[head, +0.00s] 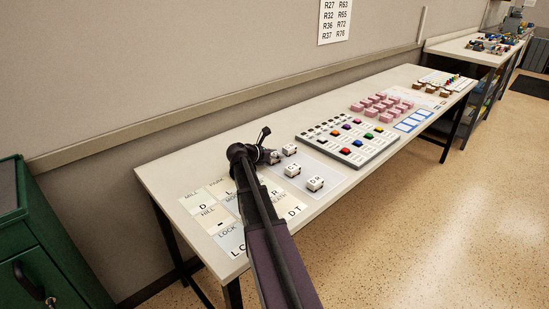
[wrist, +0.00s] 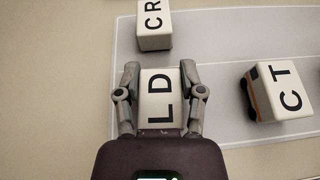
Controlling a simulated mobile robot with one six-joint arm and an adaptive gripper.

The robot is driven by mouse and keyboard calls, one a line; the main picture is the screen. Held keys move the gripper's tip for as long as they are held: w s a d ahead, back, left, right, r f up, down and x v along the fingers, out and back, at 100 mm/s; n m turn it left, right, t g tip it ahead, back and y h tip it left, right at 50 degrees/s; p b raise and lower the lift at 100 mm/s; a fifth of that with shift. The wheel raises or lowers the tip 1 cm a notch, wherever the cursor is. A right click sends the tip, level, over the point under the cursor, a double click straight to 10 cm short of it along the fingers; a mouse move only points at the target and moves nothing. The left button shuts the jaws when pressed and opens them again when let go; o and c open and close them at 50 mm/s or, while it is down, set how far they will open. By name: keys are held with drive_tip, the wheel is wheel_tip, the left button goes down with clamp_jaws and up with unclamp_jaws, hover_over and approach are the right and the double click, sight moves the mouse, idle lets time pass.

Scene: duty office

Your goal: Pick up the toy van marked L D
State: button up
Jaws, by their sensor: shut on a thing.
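The toy van marked L D (wrist: 160,98) has a white top with black letters and sits between the fingers of my gripper (wrist: 160,85) in the wrist view. The two fingers press on its left and right sides, so my gripper is shut on it. In the head view my gripper (head: 268,156) is over the left side of the grey mat, and my arm hides most of the van there. I cannot tell whether the van is resting on the surface or slightly raised.
Vans marked C R (wrist: 154,27), C T (wrist: 278,90) and D R (head: 315,183) stand nearby on the grey mat (head: 325,168). Lettered cards (head: 195,202) lie on the table left of it. A board with coloured pieces (head: 350,138) lies beyond. Pink blocks (head: 380,101) are farther back.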

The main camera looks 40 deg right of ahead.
sight(276, 153)
drive_tip(key=shift+r, duration=0.2)
wheel_tip(276, 153, up, 3)
drive_tip(key=p, duration=0.3)
drive_tip(key=s+d, duration=0.2)
drive_tip(key=s, duration=0.2)
drive_tip(key=s+d+r+p, duration=0.1)
drive_tip(key=s+d, duration=0.2)
drive_tip(key=s, duration=0.2)
drive_tip(key=s+d+p, duration=0.1)
drive_tip(key=s+d, duration=0.2)
drive_tip(key=s, duration=0.1)
drive_tip(key=shift+s+d+r, duration=0.2)
drive_tip(key=shift+s+r, duration=0.05)
drive_tip(key=shift+r, duration=0.05)
